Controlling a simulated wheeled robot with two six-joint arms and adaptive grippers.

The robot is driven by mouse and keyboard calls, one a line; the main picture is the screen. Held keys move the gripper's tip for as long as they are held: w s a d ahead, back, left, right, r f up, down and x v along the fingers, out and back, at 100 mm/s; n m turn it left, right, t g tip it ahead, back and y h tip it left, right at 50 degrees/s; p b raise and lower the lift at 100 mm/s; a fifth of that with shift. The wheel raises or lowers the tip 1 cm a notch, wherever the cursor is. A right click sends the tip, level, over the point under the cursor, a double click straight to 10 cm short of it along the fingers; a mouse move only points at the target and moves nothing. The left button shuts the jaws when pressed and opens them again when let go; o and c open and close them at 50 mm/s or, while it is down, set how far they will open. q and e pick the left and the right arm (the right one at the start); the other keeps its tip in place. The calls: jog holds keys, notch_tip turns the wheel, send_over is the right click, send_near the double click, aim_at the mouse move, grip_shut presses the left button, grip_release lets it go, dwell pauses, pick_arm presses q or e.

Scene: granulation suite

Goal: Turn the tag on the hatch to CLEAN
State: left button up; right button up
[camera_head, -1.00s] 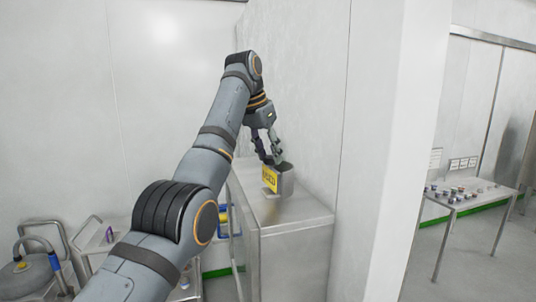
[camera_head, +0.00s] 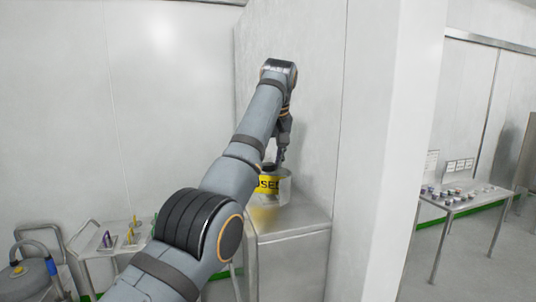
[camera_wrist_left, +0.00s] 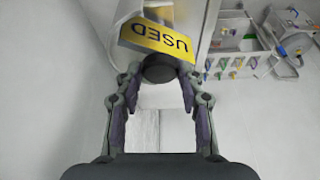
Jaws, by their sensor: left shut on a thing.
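A yellow tag (camera_head: 267,185) reading USED faces me on the front of a silvery round hatch part (camera_head: 285,187) above the steel cabinet top. The tag shows upside down in the left wrist view (camera_wrist_left: 158,38). My left gripper (camera_head: 279,162) comes down from above onto a dark round knob (camera_wrist_left: 160,68) at the tag's edge. Its two fingertips stand on either side of the knob and are shut on it. Whether the hatch part touches the cabinet top I cannot tell. No CLEAN side shows. My right gripper is not in view.
The steel cabinet (camera_head: 290,245) stands against a pale wall panel. A trolley (camera_head: 125,240) with several coloured tools and a vacuum-like vessel (camera_head: 32,278) stand at lower left. A steel table (camera_head: 462,202) with several small items is far right, beyond a white pillar (camera_head: 392,150).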

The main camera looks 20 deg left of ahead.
pick_arm(q)
jog(key=shift+d+n+g+y+p, duration=0.1)
jog(key=shift+n+g+y+p, duration=0.3)
jog(key=shift+n, duration=0.5)
jog(key=shift+w+n+p, duration=0.1)
jog(key=shift+n+p, duration=0.2)
jog(key=shift+n, duration=0.3)
jog(key=shift+f+n, duration=0.2)
jog(key=shift+n, duration=0.3)
jog(key=o, duration=1.2)
jog(key=shift+r, duration=0.1)
jog(key=shift+y, duration=0.3)
